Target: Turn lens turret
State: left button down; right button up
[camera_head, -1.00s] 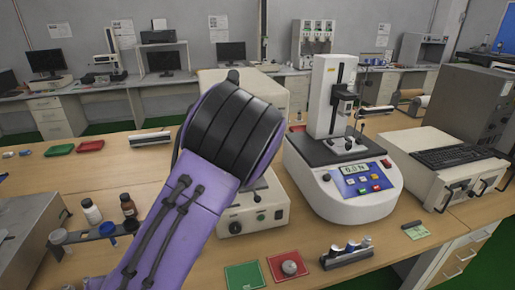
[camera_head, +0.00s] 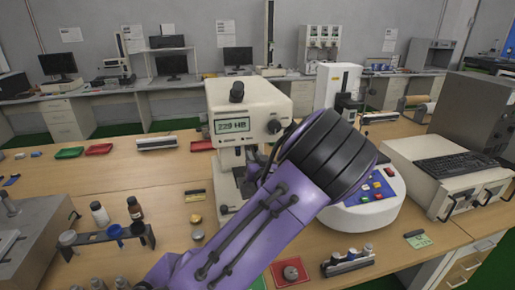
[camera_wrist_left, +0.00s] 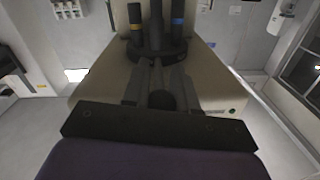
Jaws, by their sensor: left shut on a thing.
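A beige hardness tester (camera_head: 232,102), its screen reading 229 HB, stands behind my left arm. Its dark lens turret sits under the head, mostly hidden there by my arm. In the left wrist view the turret (camera_wrist_left: 140,48) shows from below, with a yellow-banded objective (camera_wrist_left: 135,17) and a blue-banded one (camera_wrist_left: 177,20). My left gripper (camera_wrist_left: 158,72) is at the turret, shut on a dark part of it; which part is hard to tell. My purple left forearm crosses in front of the tester in the head view. My right gripper is not in view.
A rack with bottles (camera_head: 105,236) is at left; a red pad (camera_head: 291,272) and a small vial rack (camera_head: 347,262) lie in front. The bench between the bottle rack and the tester holds small brass-coloured pieces (camera_head: 196,220).

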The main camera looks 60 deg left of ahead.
pick_arm(q)
jog(key=shift+r, duration=0.1)
jog(key=c, duration=1)
grip_release()
jog(key=shift+o, duration=0.4)
jog(key=shift+a, duration=0.1)
jog(key=p+v, duration=0.4)
jog(key=v, duration=0.6)
jog(key=shift+d+p, duration=0.2)
jog(key=shift+p, duration=0.15)
